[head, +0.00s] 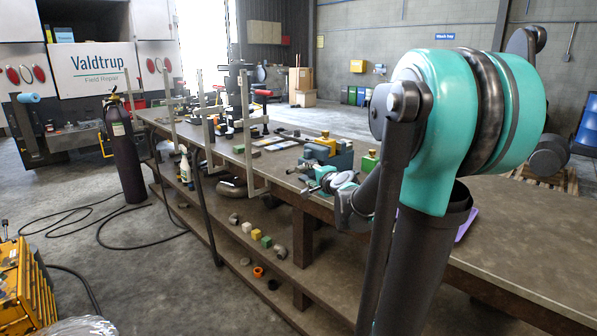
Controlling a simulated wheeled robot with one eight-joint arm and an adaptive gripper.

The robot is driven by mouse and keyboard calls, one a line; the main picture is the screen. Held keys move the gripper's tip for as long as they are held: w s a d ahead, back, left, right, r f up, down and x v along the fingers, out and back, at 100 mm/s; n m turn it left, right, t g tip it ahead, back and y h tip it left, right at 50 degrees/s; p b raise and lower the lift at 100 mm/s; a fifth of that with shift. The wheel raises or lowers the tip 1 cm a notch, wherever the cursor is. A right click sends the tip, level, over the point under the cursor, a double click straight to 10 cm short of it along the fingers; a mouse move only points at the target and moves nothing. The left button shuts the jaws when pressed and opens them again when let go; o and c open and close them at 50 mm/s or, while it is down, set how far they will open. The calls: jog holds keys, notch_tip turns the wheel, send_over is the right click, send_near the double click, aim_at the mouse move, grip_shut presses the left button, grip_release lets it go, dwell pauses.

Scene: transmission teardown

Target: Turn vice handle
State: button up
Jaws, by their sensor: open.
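A blue-grey bench vice (344,158) with a yellow part on top stands on the long workbench (470,236), near its middle. My arm reaches over the bench from the right. Its teal-and-white wrist is just in front of the vice. My gripper (314,180) is small and dark in this view, at the front left of the vice, and is open. I cannot tell whether it touches the vice handle. The handle is not clearly seen among the dark parts there, and my wrist covers part of the vice front.
Upright metal clamps (246,130) stand along the bench's near edge, left of the vice. Small parts lie on the lower shelf (262,262). A dark gas cylinder (126,158) and hoses are on the floor at left, with a yellow toolbox (22,285). The right bench end looks mostly clear.

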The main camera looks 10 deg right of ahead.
aim_at(300, 171)
jog(key=x, duration=1.1)
jog(key=shift+w, duration=0.15)
grip_shut()
